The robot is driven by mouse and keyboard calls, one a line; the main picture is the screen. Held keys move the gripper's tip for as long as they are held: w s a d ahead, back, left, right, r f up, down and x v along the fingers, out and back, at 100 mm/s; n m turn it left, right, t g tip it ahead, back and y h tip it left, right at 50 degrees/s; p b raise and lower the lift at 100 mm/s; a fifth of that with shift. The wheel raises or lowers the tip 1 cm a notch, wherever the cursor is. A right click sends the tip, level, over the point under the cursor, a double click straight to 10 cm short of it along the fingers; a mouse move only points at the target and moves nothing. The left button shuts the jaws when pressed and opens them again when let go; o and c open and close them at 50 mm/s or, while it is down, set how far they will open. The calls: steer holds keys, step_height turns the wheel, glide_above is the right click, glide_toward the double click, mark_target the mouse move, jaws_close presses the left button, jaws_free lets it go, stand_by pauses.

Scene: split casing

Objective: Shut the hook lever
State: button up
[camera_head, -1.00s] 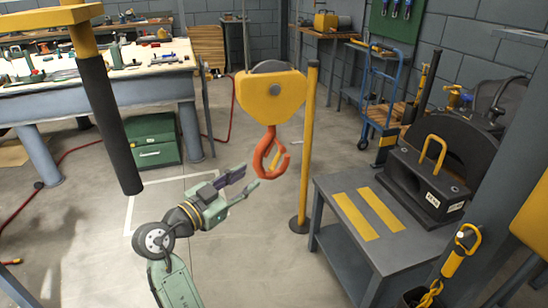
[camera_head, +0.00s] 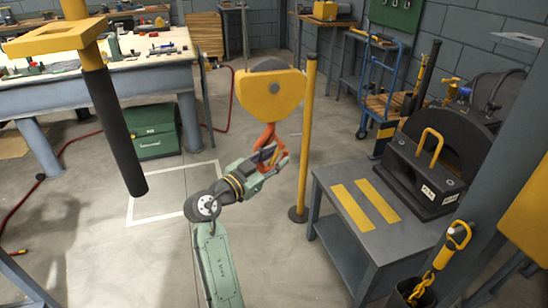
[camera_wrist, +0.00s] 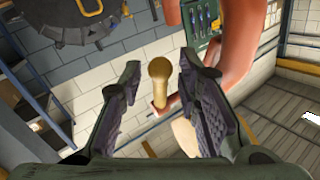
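The orange hook (camera_head: 267,134) hangs below the yellow hook block (camera_head: 270,95). It also shows large on the right of the wrist view (camera_wrist: 218,45). The hook lever (camera_wrist: 159,82), tan-yellow with a rounded knob end, stands between my fingers in the wrist view. My gripper (camera_wrist: 160,62) is open, with a finger on each side of the lever and gaps visible on both sides. In the head view my gripper (camera_head: 265,163) is at the lower part of the hook and covers much of it; the lever is hard to make out there.
A yellow post (camera_head: 307,140) stands just right of the hook. A grey bench (camera_head: 400,240) with yellow stripes carries a dark weight (camera_head: 425,178) at the right. A black-and-yellow hanging bar (camera_head: 117,135) is at the left. The floor below the hook is mostly clear.

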steer(key=shift+c, duration=0.2)
jaws_close()
steer(key=shift+f+b, duration=0.1)
steer(key=shift+b, duration=0.25)
steer(key=f+b, duration=0.1)
steer(key=b, duration=0.3)
steer(key=shift+d+n+t+h, duration=0.25)
steer(key=shift+n+t+h, duration=0.05)
steer(key=shift+t+h, duration=0.1)
steer(key=shift+w+d+r+n+t+y+b, duration=0.4)
steer(key=shift+n+t+b, duration=1.4)
steer(key=shift+b, duration=2.2)
steer(key=shift+w+d+n+t+y+b, duration=0.1)
steer(key=shift+d+n+t+b, duration=0.65)
steer(key=shift+n+t+b, duration=2.2)
steer(key=shift+w+d+r+n+t+y+b, duration=0.2)
steer(key=shift+d+n+t+b, duration=0.4)
steer(key=shift+b, duration=4.5)
steer(key=shift+r, duration=0.1)
